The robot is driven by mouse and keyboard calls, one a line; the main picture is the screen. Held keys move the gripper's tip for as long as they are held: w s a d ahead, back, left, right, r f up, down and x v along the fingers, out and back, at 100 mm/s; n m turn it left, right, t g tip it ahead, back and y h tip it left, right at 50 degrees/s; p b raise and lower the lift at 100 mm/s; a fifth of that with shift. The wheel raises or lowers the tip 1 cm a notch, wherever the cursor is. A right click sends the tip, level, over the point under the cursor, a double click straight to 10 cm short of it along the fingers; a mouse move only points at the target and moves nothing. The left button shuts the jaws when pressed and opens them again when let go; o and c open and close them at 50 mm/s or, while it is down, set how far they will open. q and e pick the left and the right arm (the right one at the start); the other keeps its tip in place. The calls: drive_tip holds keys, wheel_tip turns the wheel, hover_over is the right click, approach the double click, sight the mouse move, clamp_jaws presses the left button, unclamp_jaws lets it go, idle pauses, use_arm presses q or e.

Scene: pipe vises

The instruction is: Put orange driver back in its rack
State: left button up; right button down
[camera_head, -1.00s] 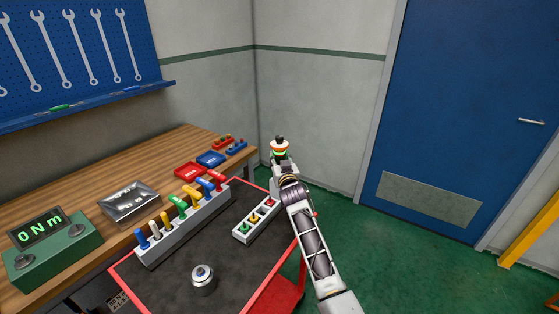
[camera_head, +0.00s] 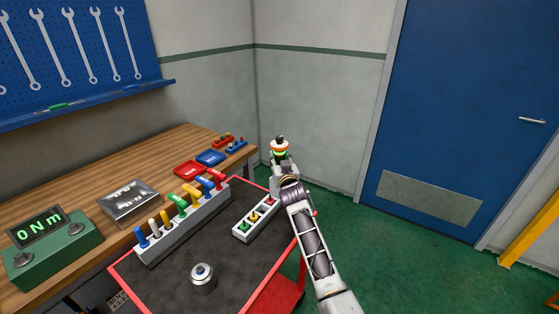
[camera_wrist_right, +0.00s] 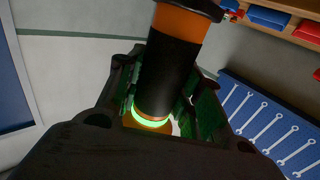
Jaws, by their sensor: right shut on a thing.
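The orange driver (camera_head: 279,146) is held up by my right gripper (camera_head: 283,163), above the far right corner of the cart. In the right wrist view the driver has a black band (camera_wrist_right: 167,75) between orange parts and a glowing green ring (camera_wrist_right: 150,119) low down. The gripper's fingers close around it there. A long grey rack (camera_head: 190,233) on the cart holds several coloured drivers. A short pale rack (camera_head: 243,234) to its right holds green, yellow and red pieces. I cannot tell which rack is the orange driver's. My left gripper is not in view.
The cart (camera_head: 240,262) has a dark top and red rim. A round metal piece (camera_head: 203,278) stands near its front. The wooden bench (camera_head: 160,165) behind carries a green torque display (camera_head: 52,249), a metal tray (camera_head: 129,203), and red (camera_head: 188,170) and blue (camera_head: 211,159) trays.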

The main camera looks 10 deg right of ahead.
drive_tip(key=shift+f+b, duration=0.5)
drive_tip(key=shift+f, duration=0.1)
idle(1.4)
drive_tip(key=c, duration=0.9)
unclamp_jaws()
drive_tip(key=shift+f, duration=0.25)
drive_tip(key=s, duration=0.8)
drive_tip(key=shift+r, duration=0.25)
drive_tip(key=shift+r, duration=0.15)
